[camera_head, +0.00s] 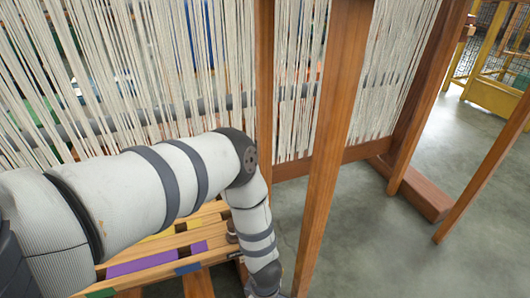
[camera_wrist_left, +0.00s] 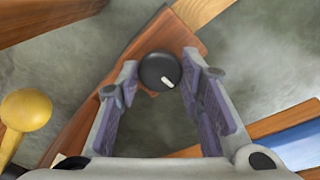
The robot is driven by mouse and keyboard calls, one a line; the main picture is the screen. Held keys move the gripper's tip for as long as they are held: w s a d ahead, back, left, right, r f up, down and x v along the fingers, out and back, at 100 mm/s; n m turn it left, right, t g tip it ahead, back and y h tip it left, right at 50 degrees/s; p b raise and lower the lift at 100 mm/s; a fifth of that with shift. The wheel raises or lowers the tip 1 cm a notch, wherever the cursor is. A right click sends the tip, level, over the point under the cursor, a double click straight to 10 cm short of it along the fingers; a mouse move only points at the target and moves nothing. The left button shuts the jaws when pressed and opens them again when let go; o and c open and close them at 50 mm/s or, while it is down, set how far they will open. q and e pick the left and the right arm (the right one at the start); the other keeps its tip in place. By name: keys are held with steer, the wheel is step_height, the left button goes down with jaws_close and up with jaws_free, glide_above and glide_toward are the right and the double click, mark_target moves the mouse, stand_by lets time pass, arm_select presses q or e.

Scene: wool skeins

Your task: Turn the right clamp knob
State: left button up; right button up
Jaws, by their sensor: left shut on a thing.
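A round black knob (camera_wrist_left: 155,69) with a white pointer line shows in the left wrist view, in front of a reddish-brown wooden part. The line points to the lower right. My left gripper (camera_wrist_left: 160,76) has a finger on either side of this knob and is shut on it. In the head view my left arm comes in from the left and bends down to the bottom edge, where the gripper itself is cut off. The knob cannot be made out in the head view. My right gripper is in neither view.
A wooden loom frame (camera_head: 335,130) with hanging pale yarn (camera_head: 130,60) fills the head view's upper part. A slatted wooden bench (camera_head: 160,245) lies below my arm. A yellow ball-ended part (camera_wrist_left: 27,109) stands left in the wrist view.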

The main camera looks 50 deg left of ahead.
arm_select(q)
steer(key=o, duration=1.2)
steer(key=shift+c, duration=0.2)
step_height(320, 180, up, 12)
